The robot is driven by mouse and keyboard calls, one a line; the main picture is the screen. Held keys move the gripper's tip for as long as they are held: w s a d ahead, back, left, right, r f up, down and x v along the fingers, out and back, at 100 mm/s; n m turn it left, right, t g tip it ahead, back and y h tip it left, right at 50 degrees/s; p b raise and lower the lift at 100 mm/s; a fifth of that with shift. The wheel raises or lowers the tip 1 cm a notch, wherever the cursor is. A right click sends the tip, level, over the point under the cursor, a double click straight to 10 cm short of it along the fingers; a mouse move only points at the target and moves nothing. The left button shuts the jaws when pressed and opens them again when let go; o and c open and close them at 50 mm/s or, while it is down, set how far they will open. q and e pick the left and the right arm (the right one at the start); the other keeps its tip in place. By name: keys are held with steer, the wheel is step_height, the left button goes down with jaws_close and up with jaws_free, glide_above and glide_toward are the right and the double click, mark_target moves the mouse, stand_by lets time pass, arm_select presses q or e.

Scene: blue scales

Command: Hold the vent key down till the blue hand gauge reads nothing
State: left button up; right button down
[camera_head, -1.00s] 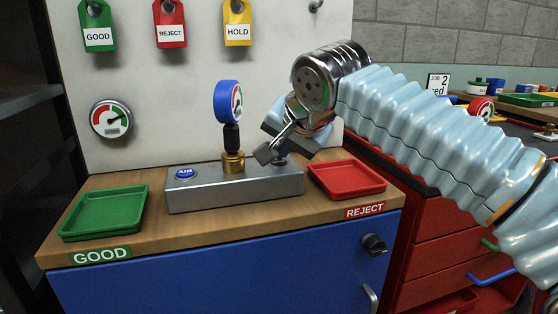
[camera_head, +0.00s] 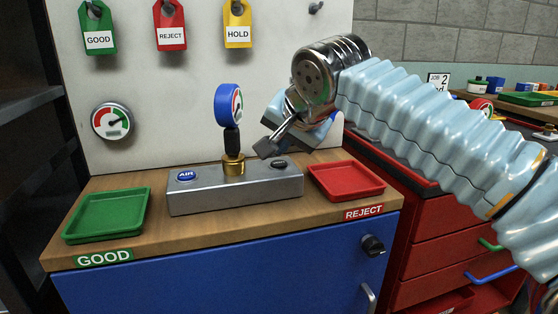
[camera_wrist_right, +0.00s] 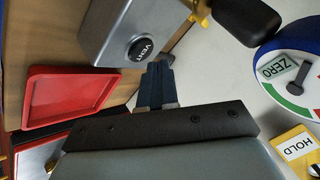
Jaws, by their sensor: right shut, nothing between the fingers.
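The blue hand gauge (camera_head: 228,104) stands upright on a brass fitting (camera_head: 233,164) on the grey test block (camera_head: 205,196). In the right wrist view the gauge (camera_wrist_right: 258,62) is partly cut off, and a small window on its dial reads ZERO. The black vent key (camera_head: 279,164) is on the block's top right; it shows clearly as a round button marked VENT (camera_wrist_right: 139,49) in the right wrist view. My right gripper (camera_head: 264,149) is shut and empty, above the vent key and apart from it. My left gripper is not in view.
A blue AIR key (camera_head: 186,175) is on the block's left. A green tray (camera_head: 107,232) lies left of the block and a red tray (camera_head: 346,195) right of it. A wall gauge (camera_head: 112,119) and GOOD, REJECT and HOLD tags (camera_head: 238,24) are on the panel behind.

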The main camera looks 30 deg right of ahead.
mark_target(282, 165)
step_height(282, 165, up, 5)
steer(key=p, duration=0.4)
steer(key=shift+r+p, duration=0.1)
steer(key=shift+p, duration=0.3)
